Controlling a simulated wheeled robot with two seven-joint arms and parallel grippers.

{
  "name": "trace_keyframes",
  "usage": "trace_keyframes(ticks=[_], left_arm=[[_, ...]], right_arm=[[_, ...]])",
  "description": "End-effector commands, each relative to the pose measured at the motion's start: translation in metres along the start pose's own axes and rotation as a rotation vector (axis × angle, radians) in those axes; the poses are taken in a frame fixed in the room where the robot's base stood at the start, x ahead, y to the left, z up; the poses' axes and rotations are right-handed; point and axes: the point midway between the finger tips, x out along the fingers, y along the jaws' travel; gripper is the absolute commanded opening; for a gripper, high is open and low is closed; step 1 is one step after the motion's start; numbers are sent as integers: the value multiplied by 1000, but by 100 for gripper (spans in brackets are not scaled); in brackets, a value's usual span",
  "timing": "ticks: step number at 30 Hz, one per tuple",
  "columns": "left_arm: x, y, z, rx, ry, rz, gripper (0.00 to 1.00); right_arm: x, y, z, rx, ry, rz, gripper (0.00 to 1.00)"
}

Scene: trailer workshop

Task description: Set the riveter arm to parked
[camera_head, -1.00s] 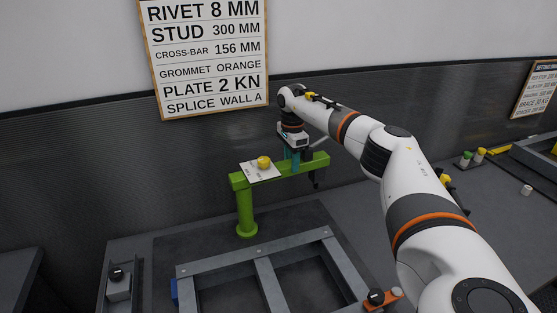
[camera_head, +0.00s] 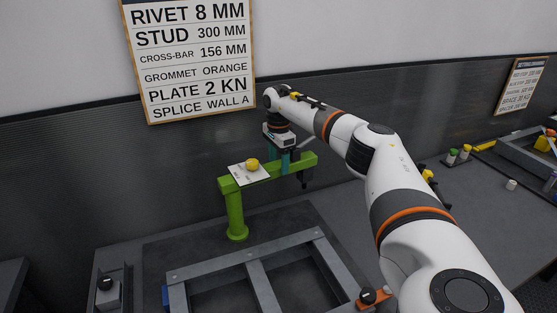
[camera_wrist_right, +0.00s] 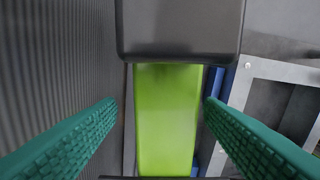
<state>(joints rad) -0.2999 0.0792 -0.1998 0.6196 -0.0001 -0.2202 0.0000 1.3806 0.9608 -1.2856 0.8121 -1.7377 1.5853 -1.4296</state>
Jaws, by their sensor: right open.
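The riveter arm is a green beam (camera_head: 273,172) on a green post (camera_head: 236,214) behind the grey frame. It reaches right from the post, with a dark tool hanging near its far end (camera_head: 305,172). A white label plate with a yellow knob (camera_head: 252,164) sits on the beam near the post. My right gripper (camera_head: 290,162) points down over the beam, right of the knob. In the right wrist view, its teal fingers (camera_wrist_right: 160,130) are open, one each side of the green beam (camera_wrist_right: 168,120), with gaps visible. My left gripper is out of view.
A grey metal frame (camera_head: 258,280) lies on the bench in front of the post, with an orange clamp-like part (camera_head: 375,297) at its right. A dark wall (camera_head: 70,170) rises behind.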

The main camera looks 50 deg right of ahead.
Motion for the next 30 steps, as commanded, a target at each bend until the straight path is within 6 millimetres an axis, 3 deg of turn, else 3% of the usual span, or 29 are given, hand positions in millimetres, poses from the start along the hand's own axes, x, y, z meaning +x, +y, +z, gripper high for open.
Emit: trace_keyframes(ticks=[5,8,21,30], left_arm=[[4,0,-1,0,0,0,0],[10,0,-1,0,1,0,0],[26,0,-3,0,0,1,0],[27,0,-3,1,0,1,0]], right_arm=[[-6,0,0,1,1,1,62],[-20,1,0,1,1,3,62],[-107,2,-1,1,1,2,62],[-120,1,0,-1,0,-2,62]])
